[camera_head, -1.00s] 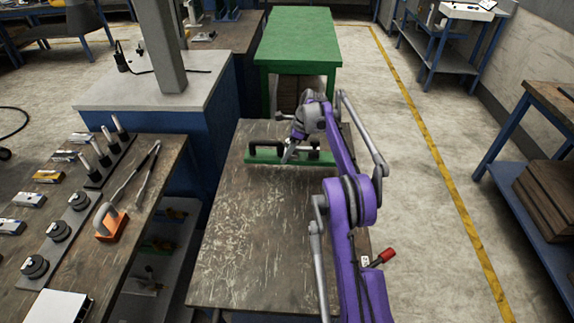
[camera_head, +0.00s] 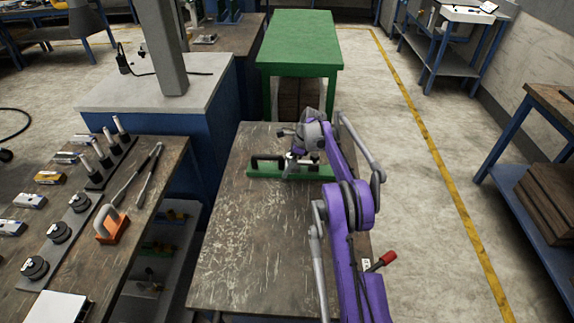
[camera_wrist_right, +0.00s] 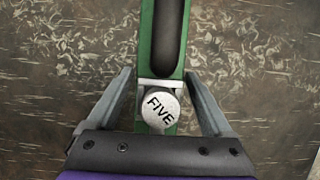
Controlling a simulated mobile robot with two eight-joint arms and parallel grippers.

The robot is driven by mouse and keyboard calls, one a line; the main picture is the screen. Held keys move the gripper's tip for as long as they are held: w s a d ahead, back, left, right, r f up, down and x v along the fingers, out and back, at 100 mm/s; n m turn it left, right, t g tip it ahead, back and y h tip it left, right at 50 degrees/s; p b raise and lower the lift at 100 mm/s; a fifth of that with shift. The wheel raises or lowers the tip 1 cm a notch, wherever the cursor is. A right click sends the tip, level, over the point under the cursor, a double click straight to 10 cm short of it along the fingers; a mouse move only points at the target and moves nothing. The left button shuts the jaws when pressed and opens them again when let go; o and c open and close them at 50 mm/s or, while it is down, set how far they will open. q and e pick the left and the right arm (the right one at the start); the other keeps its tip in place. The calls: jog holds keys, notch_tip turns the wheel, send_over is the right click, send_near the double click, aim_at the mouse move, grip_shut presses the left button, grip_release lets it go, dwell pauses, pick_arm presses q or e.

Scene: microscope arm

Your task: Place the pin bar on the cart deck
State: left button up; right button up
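A green bar (camera_head: 262,173) with black handle-like pieces lies crosswise on the far part of a worn dark wooden deck (camera_head: 250,235), which I take as the pin bar on the cart deck. My right gripper (camera_head: 297,172) is over the bar's middle and hides part of it. In the right wrist view the bar (camera_wrist_right: 146,50) runs away from me with a dark grip (camera_wrist_right: 171,35) and a round pale knob (camera_wrist_right: 160,107) marked FIVE. My right gripper (camera_wrist_right: 161,100) is open, its fingers apart on either side of the knob, with visible gaps. My left gripper is not in view.
A bench (camera_head: 75,270) on the left holds pin racks, black round pieces and an orange-based tool (camera_head: 112,229). A grey-topped cabinet (camera_head: 130,92) and a green table (camera_head: 300,40) stand beyond. The near deck is clear.

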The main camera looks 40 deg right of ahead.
aim_at(298, 162)
jog(key=shift+o, duration=0.7)
jog(key=shift+r, duration=0.2)
jog(key=v, duration=1.2)
jog(key=shift+a+p, duration=0.1)
jog(key=shift+p, duration=0.2)
jog(key=shift+a+r, duration=0.25)
jog(key=shift+a, duration=0.05)
jog(key=s+a+r+n+h, duration=0.1)
jog(key=s+a+r+n, duration=0.1)
jog(key=s+a+n, duration=0.35)
jog(key=s+a+r+n+h, duration=0.1)
jog(key=s+a+r+n, duration=0.15)
jog(key=a, duration=0.65)
jog(key=s+a+r+n, duration=0.25)
jog(key=a+n, duration=0.25)
jog(key=a, duration=0.3)
jog(key=s+a+f+n, duration=0.3)
jog(key=s+n, duration=0.1)
jog(key=s, duration=0.3)
jog(key=s+a+f+n+t+h, duration=0.1)
jog(key=s+a+f+n, duration=0.2)
jog(key=s, duration=0.5)
jog(key=s+a+f+n+t, duration=0.1)
jog(key=s+a+f+n, duration=0.2)
jog(key=s+a+n, duration=0.2)
jog(key=s+n, duration=0.1)
jog(key=s, duration=0.1)
jog(key=shift+s+f+h, duration=0.3)
jog(key=shift+s+f, duration=0.05)
jog(key=shift+f, duration=0.05)
